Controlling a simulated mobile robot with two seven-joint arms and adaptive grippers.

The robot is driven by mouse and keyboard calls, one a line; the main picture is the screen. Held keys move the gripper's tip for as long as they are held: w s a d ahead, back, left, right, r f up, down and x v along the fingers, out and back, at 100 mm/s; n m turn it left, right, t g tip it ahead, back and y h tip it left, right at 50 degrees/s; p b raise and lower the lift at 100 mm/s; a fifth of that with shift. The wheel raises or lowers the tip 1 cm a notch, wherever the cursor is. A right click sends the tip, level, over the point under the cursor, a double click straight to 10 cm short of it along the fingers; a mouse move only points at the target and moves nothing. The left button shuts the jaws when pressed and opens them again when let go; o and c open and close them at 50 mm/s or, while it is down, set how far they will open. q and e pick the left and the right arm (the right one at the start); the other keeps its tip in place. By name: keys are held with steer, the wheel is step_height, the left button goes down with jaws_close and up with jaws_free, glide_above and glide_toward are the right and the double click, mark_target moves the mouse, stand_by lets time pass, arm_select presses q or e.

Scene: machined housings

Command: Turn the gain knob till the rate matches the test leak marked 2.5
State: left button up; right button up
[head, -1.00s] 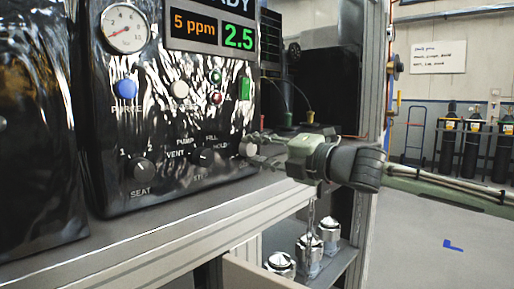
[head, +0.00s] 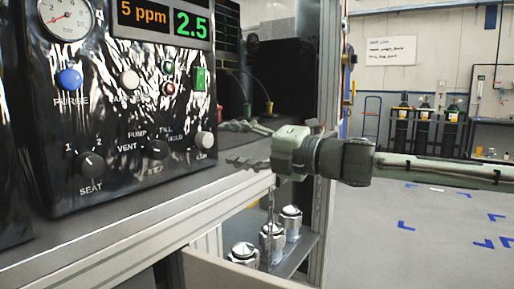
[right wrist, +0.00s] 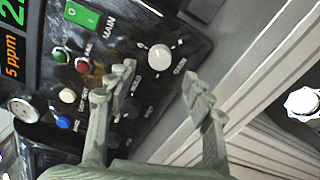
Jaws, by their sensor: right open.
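The gain knob (head: 204,141) is a pale round knob at the lower right of a glossy black panel (head: 120,190). It also shows in the right wrist view (right wrist: 160,57), just beyond the fingertips. My right gripper (head: 228,145) is open and empty, its two fingers spread to the right of the knob and apart from it. In the right wrist view the gripper (right wrist: 158,76) has the knob ahead, between the finger directions. The display (head: 192,24) reads 2.5 in green beside 5 ppm in orange. My left gripper is not in view.
The panel also bears a pressure gauge (head: 66,14), a blue button (head: 69,79), a green switch (head: 200,79) and two black selectors, SEAT (head: 92,163) and a middle one (head: 157,149). Metal fittings (head: 272,238) stand on a lower shelf.

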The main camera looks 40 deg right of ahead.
steer(key=v, duration=0.6)
steer(key=shift+s+d, duration=0.1)
stand_by(0.4)
